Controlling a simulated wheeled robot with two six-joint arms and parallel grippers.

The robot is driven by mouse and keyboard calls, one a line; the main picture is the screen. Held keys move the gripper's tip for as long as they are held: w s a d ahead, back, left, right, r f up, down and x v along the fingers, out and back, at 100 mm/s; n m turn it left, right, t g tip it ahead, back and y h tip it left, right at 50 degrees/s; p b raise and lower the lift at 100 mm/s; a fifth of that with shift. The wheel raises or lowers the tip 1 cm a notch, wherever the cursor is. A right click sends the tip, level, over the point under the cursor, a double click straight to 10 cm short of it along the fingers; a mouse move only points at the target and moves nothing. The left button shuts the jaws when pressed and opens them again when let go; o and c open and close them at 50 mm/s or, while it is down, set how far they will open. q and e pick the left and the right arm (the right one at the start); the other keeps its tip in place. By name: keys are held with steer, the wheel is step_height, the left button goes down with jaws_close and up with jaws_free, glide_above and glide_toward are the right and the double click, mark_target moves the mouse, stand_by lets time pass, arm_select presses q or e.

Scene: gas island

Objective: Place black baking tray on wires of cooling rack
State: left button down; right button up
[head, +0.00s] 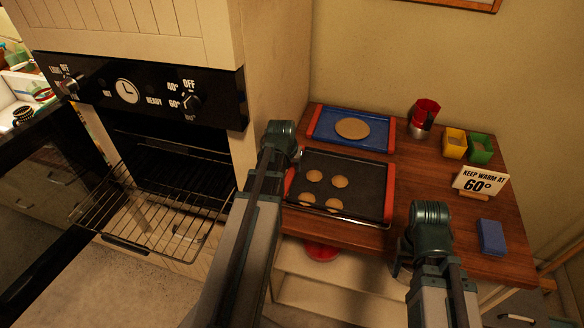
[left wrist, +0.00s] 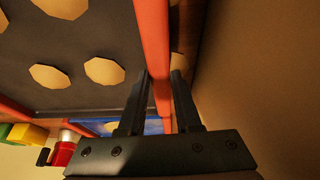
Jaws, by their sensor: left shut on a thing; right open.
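The black baking tray (head: 362,182) has red side handles and carries several round tan biscuits (head: 313,175). It is over the right-hand wooden table. Thin wires, apparently the cooling rack (head: 338,213), show along its front edge; I cannot tell whether the tray rests on them. My left gripper (head: 293,157) is at the tray's left side. In the left wrist view its fingers (left wrist: 161,88) are shut around the red handle (left wrist: 152,45); the dark tray surface (left wrist: 75,30) lies to the left. My right gripper (head: 428,222) is open, near the table's front edge, its fingertips mostly hidden.
The oven at left is open with a wire shelf (head: 150,215) pulled out. Behind the tray lies a blue tray (head: 322,124) with a tan disc. A red cup (head: 425,112), yellow (head: 454,144) and green (head: 480,149) boxes, sign (head: 480,182) and blue block (head: 491,237) stand right.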

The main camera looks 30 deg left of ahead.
arm_select(q)
steer(key=c, duration=0.6)
jaws_free()
steer(key=p+v, duration=1.1)
steer(key=v, duration=0.1)
steer(key=s+d+m+g, duration=0.2)
steer(key=s+d, duration=0.4)
steer(key=d, duration=0.8)
steer(key=s+d+f+m+g, duration=0.1)
steer(key=s+d+m, duration=0.3)
steer(key=d, duration=1.1)
steer(key=shift+s+d+f+m+g, duration=0.25)
steer(key=shift+s+d+m+g, duration=0.1)
steer(key=shift+s+g, duration=0.6)
